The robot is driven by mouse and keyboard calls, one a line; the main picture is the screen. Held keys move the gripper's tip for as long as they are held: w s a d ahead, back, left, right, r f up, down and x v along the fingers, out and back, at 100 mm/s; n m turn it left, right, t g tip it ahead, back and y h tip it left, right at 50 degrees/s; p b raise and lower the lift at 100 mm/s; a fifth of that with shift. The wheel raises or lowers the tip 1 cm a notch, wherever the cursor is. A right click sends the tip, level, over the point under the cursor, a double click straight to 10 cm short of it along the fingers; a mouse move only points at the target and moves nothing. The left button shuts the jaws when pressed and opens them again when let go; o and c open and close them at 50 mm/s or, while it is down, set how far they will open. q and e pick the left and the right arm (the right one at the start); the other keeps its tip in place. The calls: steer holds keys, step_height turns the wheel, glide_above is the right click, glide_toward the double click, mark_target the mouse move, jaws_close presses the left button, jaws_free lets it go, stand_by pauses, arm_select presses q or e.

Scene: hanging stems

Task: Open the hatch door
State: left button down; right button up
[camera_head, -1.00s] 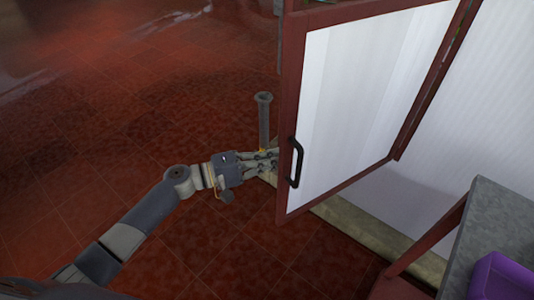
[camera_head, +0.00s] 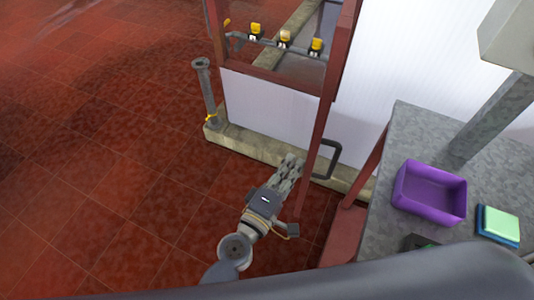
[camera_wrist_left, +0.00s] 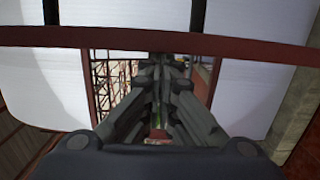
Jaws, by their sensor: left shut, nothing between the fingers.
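The hatch door (camera_head: 319,125) stands open, seen almost edge-on as a narrow red-brown frame. Its dark handle (camera_head: 331,160) sticks out on the right side of the door. The doorway to its left is exposed, with yellow-topped valves (camera_head: 285,38) on a pipe inside. My left gripper (camera_head: 291,165) is shut and empty, just left of the door's lower part, on the side away from the handle. I cannot tell if it touches the door. In the left wrist view its dark fingers (camera_wrist_left: 158,100) are together below a red-brown bar (camera_wrist_left: 235,46). My right gripper is not in view.
A grey pipe post (camera_head: 207,95) stands left of the doorway by a stone curb (camera_head: 250,148). At right, a grey table (camera_head: 400,135) holds a purple bin (camera_head: 432,192) and a green-and-blue block (camera_head: 498,225). The red tiled floor at left is clear.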

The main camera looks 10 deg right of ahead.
mark_target(330, 177)
arm_select(q)
steer(key=s+d, duration=0.4)
steer(key=d, duration=0.4)
steer(key=shift+d+y+b, duration=0.25)
steer(key=shift+y+b, duration=0.05)
steer(key=shift+b, duration=0.15)
steer(key=shift+s, duration=0.1)
steer(key=shift+a, duration=0.1)
